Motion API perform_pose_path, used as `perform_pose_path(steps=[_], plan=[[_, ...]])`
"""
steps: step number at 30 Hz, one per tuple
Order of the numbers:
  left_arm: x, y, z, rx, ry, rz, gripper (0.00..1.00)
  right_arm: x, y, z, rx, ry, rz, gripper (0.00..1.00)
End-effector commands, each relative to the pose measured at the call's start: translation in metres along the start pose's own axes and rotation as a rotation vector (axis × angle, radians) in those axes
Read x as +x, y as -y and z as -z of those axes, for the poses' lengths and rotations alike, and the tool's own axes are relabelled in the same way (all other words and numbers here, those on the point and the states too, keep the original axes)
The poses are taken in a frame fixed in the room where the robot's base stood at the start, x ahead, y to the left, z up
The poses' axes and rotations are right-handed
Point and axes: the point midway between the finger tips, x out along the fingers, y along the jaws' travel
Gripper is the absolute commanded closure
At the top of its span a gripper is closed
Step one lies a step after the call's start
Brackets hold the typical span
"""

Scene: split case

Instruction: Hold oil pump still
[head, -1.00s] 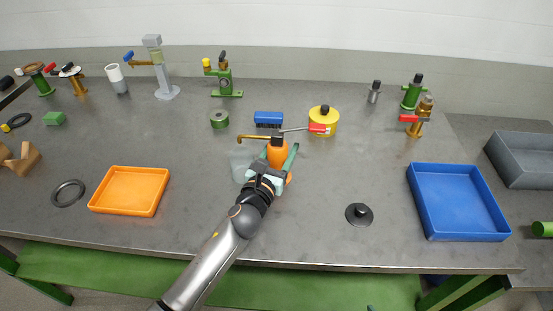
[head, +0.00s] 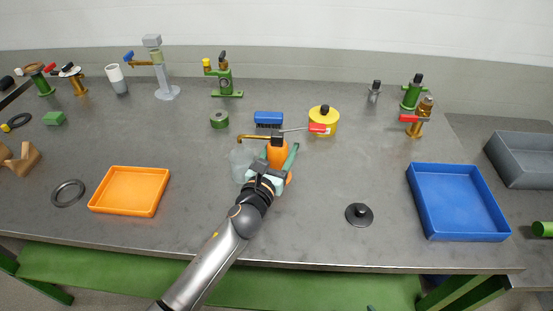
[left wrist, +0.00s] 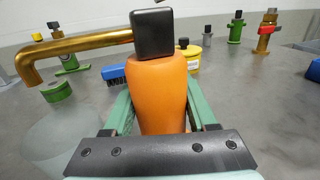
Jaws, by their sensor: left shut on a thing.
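The oil pump has an orange body (head: 278,152), which also shows in the left wrist view (left wrist: 160,92), a dark square cap (left wrist: 152,34) and a brass spout (left wrist: 75,47) pointing left. It stands upright on the grey bench. My left gripper (head: 277,167) is shut on the orange body, one green finger on each side; the fingers also show in the left wrist view (left wrist: 160,115). The lower body is partly hidden by my gripper. A clear, see-through container (head: 241,165) stands just left of the pump, under the spout. My right gripper is not in view.
Behind the pump are a blue brush (head: 268,118), a yellow pot (head: 324,121) with a red-handled tool, and a green roll (head: 219,119). An orange tray (head: 130,190) lies left, a black lid (head: 359,214) and blue tray (head: 457,202) right. Bench between pump and lid is clear.

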Motion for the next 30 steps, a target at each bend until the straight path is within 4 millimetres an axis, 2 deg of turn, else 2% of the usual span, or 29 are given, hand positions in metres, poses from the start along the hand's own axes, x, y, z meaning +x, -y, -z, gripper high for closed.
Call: perform_pose_path(steps=[30], plan=[[-0.0004,0.0001,0.0065,0.001,-0.004,0.0,1.0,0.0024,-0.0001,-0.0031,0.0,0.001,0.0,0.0]])
